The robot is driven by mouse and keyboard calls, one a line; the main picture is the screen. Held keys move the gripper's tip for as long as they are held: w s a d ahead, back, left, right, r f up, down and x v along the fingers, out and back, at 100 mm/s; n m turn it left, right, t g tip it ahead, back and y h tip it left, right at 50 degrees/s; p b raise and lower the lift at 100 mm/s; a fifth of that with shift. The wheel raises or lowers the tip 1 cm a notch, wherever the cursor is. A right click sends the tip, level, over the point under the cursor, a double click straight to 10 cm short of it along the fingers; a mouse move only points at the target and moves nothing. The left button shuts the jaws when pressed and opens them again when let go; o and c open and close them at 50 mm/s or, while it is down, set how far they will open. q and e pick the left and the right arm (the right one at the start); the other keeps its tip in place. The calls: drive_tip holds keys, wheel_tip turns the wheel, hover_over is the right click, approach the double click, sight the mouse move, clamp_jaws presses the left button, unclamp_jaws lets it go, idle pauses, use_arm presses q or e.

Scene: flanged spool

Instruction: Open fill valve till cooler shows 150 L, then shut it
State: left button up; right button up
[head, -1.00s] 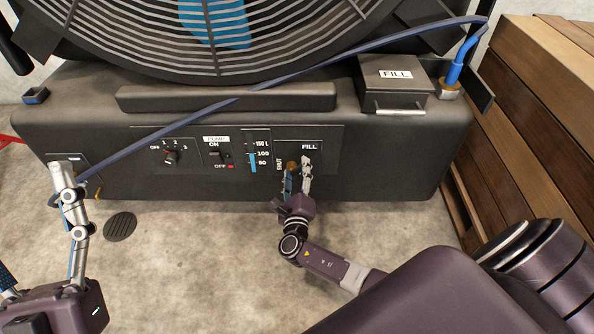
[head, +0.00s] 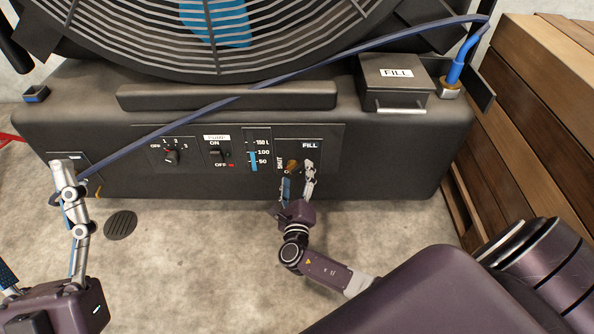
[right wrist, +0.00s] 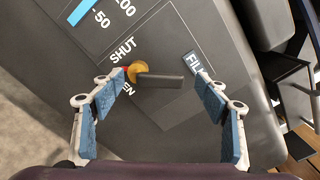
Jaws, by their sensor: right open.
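The fill valve is a brass hub (right wrist: 138,71) with a dark grey lever (right wrist: 165,82), beside the SHUT and partly hidden OPEN labels in the right wrist view. In the head view its brass part (head: 292,165) shows behind my right gripper (head: 298,174). That gripper is open, and in the right wrist view its blue-padded fingers (right wrist: 160,78) stand apart on either side of the lever.
Wooden crates (head: 540,90) stand at right. The floor in front has a round drain (head: 120,225).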

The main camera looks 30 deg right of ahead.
drive_tip(key=v, duration=0.9)
drive_tip(key=shift+s+a, duration=0.25)
